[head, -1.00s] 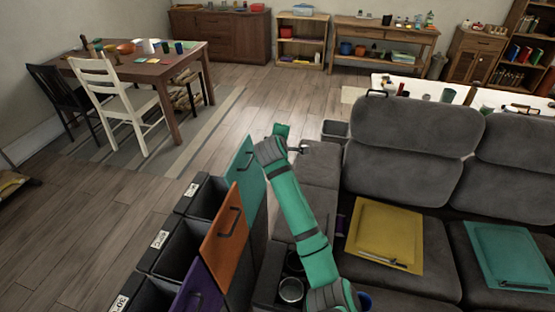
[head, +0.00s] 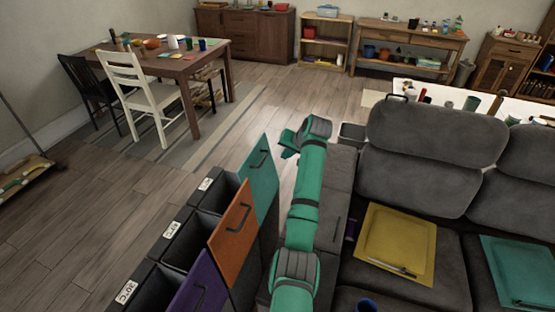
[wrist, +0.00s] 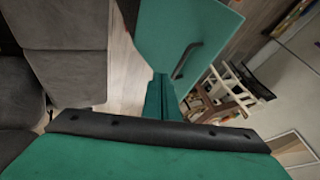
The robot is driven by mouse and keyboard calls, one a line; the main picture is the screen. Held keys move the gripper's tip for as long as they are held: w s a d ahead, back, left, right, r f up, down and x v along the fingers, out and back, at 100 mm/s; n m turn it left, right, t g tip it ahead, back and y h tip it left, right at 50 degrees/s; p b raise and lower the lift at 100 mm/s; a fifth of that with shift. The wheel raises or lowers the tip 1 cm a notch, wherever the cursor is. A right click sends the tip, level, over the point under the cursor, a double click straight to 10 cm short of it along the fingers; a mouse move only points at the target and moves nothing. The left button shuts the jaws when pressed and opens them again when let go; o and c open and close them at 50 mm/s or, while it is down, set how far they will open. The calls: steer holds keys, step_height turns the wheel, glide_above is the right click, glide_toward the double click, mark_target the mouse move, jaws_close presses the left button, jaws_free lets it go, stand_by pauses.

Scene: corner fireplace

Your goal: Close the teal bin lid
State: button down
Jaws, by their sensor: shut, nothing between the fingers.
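The teal bin lid (head: 263,182) stands open, raised upright at the far end of a row of dark bins. A dark handle is on its face. In the wrist view the teal lid (wrist: 182,38) fills the upper middle, its handle slanting at its lower right. My gripper (head: 287,146) is just right of and beyond the lid's top edge in the head view. Its teal fingers (wrist: 163,98) are shut and empty in the wrist view, and appear close to the lid's lower edge. I cannot tell whether they touch it.
An orange lid (head: 233,232) and a purple lid (head: 200,290) also stand open on the nearer bins. A grey sofa (head: 420,150) with a yellow folder-like item (head: 395,240) lies to the right.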

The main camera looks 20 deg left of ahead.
steer(key=w+a+f, duration=0.3)
steer(key=a+f, duration=0.3)
steer(key=a, duration=0.1)
steer(key=shift+w+a+f, duration=0.25)
steer(key=shift+a+f, duration=0.05)
steer(key=shift+f, duration=0.1)
